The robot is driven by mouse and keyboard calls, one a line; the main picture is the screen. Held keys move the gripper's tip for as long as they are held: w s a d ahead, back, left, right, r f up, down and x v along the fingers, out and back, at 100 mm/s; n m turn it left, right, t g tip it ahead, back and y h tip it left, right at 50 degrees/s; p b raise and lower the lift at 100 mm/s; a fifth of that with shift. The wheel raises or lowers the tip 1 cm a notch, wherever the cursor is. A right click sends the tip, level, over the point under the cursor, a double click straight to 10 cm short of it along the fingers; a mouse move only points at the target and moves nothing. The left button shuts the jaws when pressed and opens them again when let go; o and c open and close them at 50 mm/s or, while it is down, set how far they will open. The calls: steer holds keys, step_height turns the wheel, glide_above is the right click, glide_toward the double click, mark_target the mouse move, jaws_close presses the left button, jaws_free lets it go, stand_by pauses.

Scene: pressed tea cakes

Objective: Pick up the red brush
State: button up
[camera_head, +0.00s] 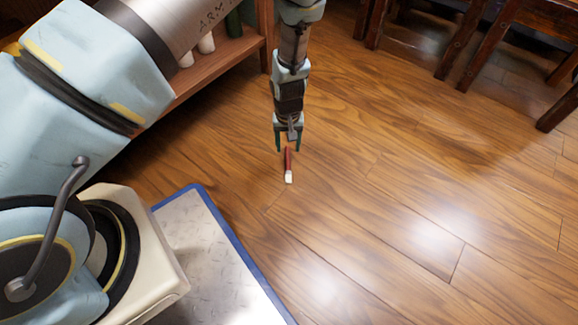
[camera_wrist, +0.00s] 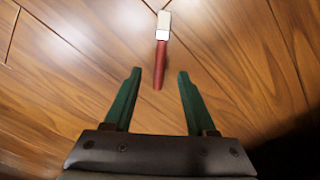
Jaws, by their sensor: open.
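The red brush (camera_head: 288,163) lies on the wooden floor, with a red handle and a pale end. In the head view its pale end points toward the bottom of the picture. In the wrist view the brush (camera_wrist: 161,55) lies ahead of my gripper, its red handle end reaching between the lines of the two green fingers. My gripper (camera_head: 287,148) points down at the handle end and is open and empty. In the wrist view my gripper (camera_wrist: 157,75) has its fingers apart on either side of the handle, not closed on it. The exact height above the floor is hard to tell.
A wooden shelf (camera_head: 225,62) with white and green items stands at the upper left. Dark wooden chair or table legs (camera_head: 487,45) stand at the upper right. The wooden floor (camera_head: 400,190) around the brush is clear.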

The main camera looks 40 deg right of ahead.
mark_target(288, 161)
step_height(288, 161, down, 8)
steer(key=b, duration=0.4)
steer(key=shift+w+r, duration=0.1)
steer(key=shift+w, duration=0.05)
jaws_close()
stand_by(0.4)
